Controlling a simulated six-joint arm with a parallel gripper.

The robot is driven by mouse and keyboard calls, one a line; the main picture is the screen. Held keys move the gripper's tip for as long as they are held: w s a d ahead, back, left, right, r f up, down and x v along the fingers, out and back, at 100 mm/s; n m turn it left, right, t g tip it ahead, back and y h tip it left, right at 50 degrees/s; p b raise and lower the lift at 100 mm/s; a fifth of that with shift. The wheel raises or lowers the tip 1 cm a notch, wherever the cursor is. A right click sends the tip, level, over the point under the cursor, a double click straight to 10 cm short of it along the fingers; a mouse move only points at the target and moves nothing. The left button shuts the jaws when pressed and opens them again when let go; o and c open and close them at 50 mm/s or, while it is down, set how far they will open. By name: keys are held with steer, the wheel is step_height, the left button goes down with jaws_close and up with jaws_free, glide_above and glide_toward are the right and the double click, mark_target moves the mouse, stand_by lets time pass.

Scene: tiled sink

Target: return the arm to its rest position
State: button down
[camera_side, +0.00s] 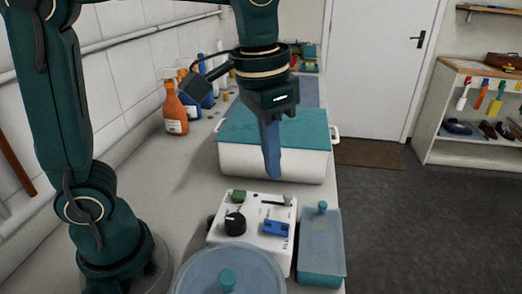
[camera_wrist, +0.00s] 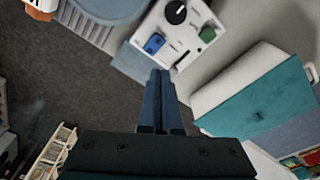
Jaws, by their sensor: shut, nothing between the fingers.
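My gripper (camera_side: 273,178) points straight down with its blue fingers closed together and nothing between them. In the side view it hangs in front of the white box with a teal lid (camera_side: 230,160), above the far edge of the white control panel (camera_side: 222,225). It also shows in the wrist view (camera_wrist: 160,72), fingers together, with the panel (camera_wrist: 190,35) beyond the tips. The panel carries a black knob (camera_side: 235,223), a green button (camera_side: 239,196) and a blue switch (camera_side: 276,228).
A blue-lidded round container (camera_side: 200,270) and a blue box with a knob (camera_side: 321,250) stand near the panel. Spray bottles (camera_side: 176,108) stand by the tiled wall. The counter drops to the floor (camera_side: 420,230) on the right; bare counter (camera_side: 165,190) lies left of the white box.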

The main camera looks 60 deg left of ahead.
steer(key=s+a+f+n+t, duration=0.2)
steer(key=s+a+f+t, duration=0.1)
steer(key=s, duration=0.4)
steer(key=shift+s+a+t, duration=0.35)
steer(key=shift+a+t, duration=0.25)
steer(key=shift+a, duration=0.4)
